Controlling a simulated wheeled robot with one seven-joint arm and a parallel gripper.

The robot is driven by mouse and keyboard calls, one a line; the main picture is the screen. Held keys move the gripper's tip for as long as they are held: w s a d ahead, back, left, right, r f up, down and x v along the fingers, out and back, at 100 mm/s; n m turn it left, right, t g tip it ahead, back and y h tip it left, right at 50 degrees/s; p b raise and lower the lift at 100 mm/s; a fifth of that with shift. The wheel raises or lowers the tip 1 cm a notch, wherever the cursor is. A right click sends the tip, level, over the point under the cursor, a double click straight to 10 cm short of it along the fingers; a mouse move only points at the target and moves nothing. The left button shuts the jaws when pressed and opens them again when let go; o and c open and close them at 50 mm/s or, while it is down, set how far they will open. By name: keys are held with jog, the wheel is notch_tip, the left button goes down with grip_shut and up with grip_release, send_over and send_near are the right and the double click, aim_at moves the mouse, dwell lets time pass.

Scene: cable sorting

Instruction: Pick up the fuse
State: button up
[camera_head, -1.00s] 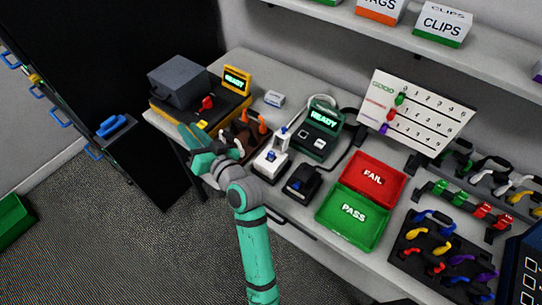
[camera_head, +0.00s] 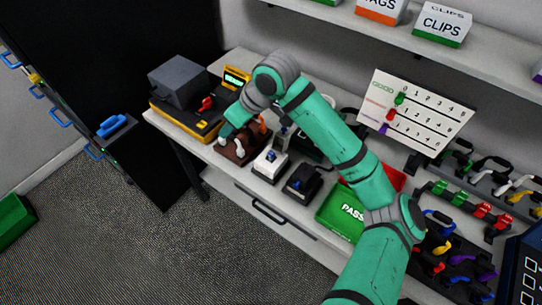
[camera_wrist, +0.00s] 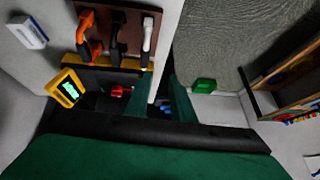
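I cannot tell for sure which item is the fuse. A dark brown block (camera_head: 232,156) near the table's left end bears a white handle-like piece (camera_head: 239,145) and an orange one (camera_head: 262,125). In the wrist view the same block (camera_wrist: 130,45) shows orange, dark and white pieces standing in it. My gripper (camera_head: 224,138) is near this block, its tips partly hidden by my arm. In the wrist view its green fingers (camera_wrist: 160,97) stand apart with nothing seen held between them.
A yellow-black tester (camera_head: 190,118) with a lit display stands left of the block. White (camera_head: 270,163) and black (camera_head: 302,184) sockets stand to its right. A green PASS tray (camera_head: 340,212) lies further right. A white box (camera_wrist: 28,32) shows in the wrist view.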

aim_at(272, 153)
jog(key=s+d+r+g+h, duration=0.15)
jog(key=d+h, duration=0.35)
jog(key=d, duration=0.7)
jog(key=shift+g, duration=0.25)
jog(key=f, duration=1)
jog(key=shift+a+f, duration=0.35)
jog(key=shift+f, duration=0.05)
jog(key=shift+s, duration=0.1)
grip_shut()
